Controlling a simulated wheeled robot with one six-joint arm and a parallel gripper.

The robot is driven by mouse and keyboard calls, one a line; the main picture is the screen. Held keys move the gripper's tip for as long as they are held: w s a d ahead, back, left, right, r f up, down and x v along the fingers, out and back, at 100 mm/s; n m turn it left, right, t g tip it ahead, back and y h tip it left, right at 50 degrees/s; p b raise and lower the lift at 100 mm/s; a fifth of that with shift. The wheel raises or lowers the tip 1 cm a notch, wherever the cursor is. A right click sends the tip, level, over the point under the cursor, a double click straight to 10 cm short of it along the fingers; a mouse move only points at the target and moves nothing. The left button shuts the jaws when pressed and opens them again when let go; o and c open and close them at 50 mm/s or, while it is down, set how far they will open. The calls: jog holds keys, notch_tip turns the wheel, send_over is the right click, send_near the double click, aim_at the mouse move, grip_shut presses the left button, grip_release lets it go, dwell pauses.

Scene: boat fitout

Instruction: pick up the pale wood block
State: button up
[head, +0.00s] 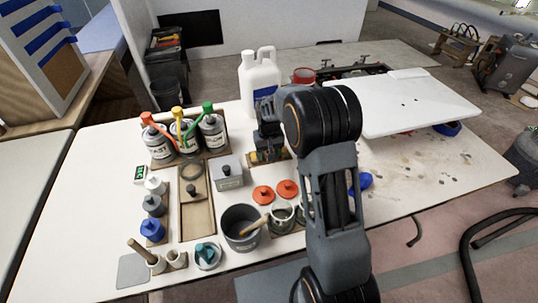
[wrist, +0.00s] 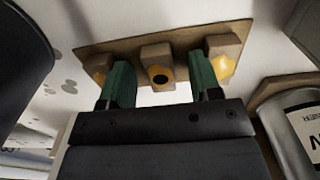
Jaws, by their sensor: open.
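I cannot tell which one the task names. My gripper (wrist: 159,70) is open, its green fingers apart. The middle block shows between the fingertips, with no visible contact. In the head view my gripper (head: 268,138) is low over the board (head: 283,156), and my arm and gripper hide most of the blocks.
A white jug (head: 260,78) stands behind my gripper. Bottles with coloured caps (head: 185,130) and a grey tin (head: 228,172) stand to the left. Orange lids (head: 287,189) and a dark pot (head: 241,226) are in front. A white panel (head: 405,100) lies at right.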

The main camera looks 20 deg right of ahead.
jog(key=c, duration=1)
